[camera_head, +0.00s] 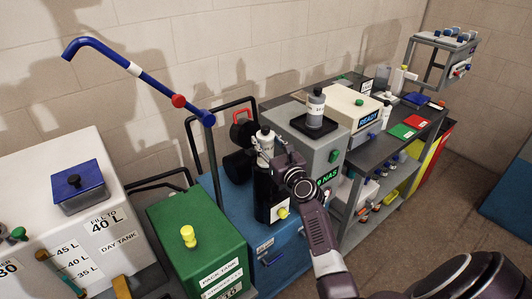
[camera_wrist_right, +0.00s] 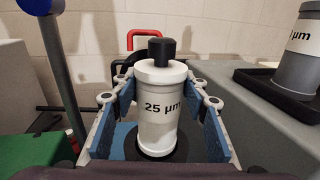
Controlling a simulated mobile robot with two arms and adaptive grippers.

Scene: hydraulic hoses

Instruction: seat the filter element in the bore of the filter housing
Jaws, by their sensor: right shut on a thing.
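The white filter element (camera_wrist_right: 160,112), marked 25 µm and topped with a black knob, stands upright between the blue-padded fingers of my right gripper (camera_wrist_right: 160,98), which is shut on it. In the head view the filter element (camera_head: 265,136) shows above the black cylindrical filter housing (camera_head: 270,192), with my right gripper (camera_head: 266,150) around it. The wrist view shows the housing's dark round top (camera_wrist_right: 160,153) around the element's lower end. I cannot tell whether that end is inside the bore, which is hidden. My left gripper is not in view.
A grey element (camera_head: 316,106) stands on a black tray (camera_head: 314,127) on the grey NAS unit, right of the housing. A green pack tank (camera_head: 195,240) stands to the left. A blue pipe (camera_head: 140,75) with a red knob rises behind. A red handle (camera_head: 241,117) is close behind the housing.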

